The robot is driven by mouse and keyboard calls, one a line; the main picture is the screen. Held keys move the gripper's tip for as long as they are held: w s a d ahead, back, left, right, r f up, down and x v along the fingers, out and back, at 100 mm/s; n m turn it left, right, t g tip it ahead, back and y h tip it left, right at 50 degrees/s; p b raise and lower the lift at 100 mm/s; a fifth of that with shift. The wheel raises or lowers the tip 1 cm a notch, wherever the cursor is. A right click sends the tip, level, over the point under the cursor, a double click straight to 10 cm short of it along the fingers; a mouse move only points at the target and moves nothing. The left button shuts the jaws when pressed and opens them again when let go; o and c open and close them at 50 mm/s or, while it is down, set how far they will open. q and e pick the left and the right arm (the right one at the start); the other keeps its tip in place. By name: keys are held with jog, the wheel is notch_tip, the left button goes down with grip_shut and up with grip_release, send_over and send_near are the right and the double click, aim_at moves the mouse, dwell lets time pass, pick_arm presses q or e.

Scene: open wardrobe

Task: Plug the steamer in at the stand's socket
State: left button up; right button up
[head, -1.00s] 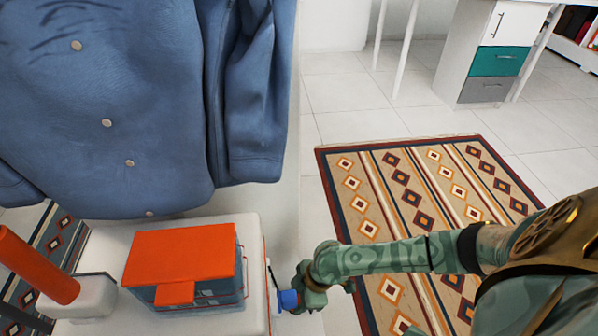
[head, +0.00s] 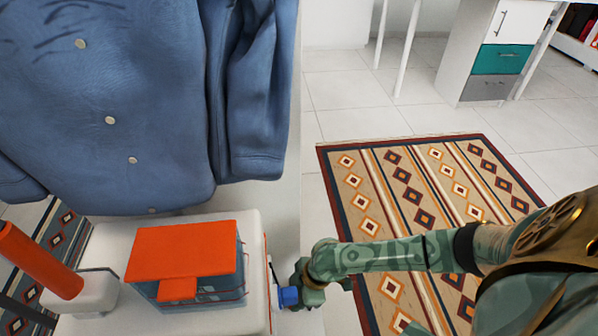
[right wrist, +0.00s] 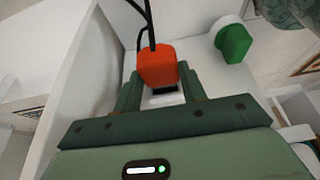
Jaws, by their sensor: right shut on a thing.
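In the right wrist view, an orange plug (right wrist: 158,63) with black cord sits between the two fingers of my right gripper (right wrist: 160,84), which is shut on it. A dark patch shows just below the plug; I cannot tell whether it is the socket. In the head view, my right gripper (head: 296,290) is at the right side of the white stand (head: 250,236), by a small blue block (head: 288,297). The plug's face is hidden there. An orange-topped unit with a bluish body, seemingly the steamer (head: 183,252), stands on the white stand. My left gripper is out of view.
A blue shirt (head: 120,110) hangs above the stand. An orange tube (head: 38,262) leans at the left. A green knob (right wrist: 233,43) is beside the plug in the wrist view. A patterned rug (head: 420,190) lies on the floor at right, clear of objects.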

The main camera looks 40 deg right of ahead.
jog(key=shift+w+a, duration=0.15)
jog(key=shift+a, duration=0.05)
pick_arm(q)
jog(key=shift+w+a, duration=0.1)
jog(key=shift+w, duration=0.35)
pick_arm(e)
jog(key=shift+w+a, duration=0.1)
jog(key=shift+a, duration=0.05)
jog(key=shift+a, duration=0.1)
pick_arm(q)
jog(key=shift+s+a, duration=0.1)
pick_arm(e)
jog(key=shift+w+a, duration=0.1)
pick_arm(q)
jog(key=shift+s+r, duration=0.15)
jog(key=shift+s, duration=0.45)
pick_arm(e)
jog(key=shift+w+a, duration=0.2)
jog(key=shift+a, duration=0.2)
